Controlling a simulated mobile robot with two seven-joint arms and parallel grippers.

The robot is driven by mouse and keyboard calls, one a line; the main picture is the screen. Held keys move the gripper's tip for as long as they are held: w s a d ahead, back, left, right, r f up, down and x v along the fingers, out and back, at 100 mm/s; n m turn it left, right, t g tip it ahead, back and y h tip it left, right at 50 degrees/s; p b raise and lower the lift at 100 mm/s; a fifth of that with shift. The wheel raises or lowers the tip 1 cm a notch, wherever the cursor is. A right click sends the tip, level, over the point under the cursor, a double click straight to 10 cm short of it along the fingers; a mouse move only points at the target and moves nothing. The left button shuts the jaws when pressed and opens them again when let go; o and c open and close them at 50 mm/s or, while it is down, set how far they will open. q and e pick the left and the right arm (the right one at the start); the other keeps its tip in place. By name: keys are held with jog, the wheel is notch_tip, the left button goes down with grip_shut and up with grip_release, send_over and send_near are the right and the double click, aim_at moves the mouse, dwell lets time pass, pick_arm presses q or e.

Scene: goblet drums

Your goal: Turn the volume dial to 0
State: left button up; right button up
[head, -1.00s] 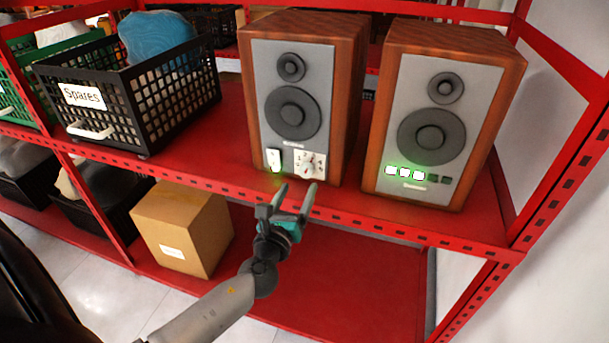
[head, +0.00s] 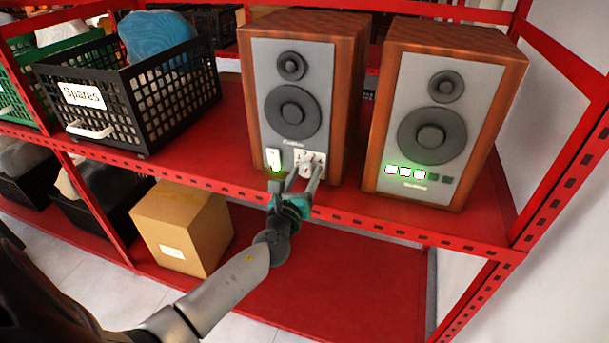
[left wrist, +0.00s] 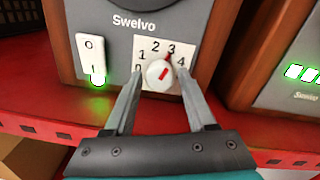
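The volume dial (left wrist: 158,75) is a round white knob with a red mark on a white plate numbered 0 to 4. Its red mark points up and right, toward the 3. It sits low on the front of the left speaker (head: 335,60), and in the head view the dial (head: 305,171) is partly hidden by my gripper. My left gripper (head: 303,174) is open, its fingers pointing at the plate. In the left wrist view the fingers of the left gripper (left wrist: 160,82) lie on either side of the dial, with a gap visible. My right gripper is out of view.
A white switch (left wrist: 90,57) with a green glow is left of the dial. The right speaker (head: 455,45) has three lit lights (head: 405,172) and two dark ones. A black "Spares" basket (head: 135,125) stands left on the red shelf (head: 215,155); a cardboard box (head: 182,225) is below.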

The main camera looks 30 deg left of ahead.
pick_arm(q)
grip_shut()
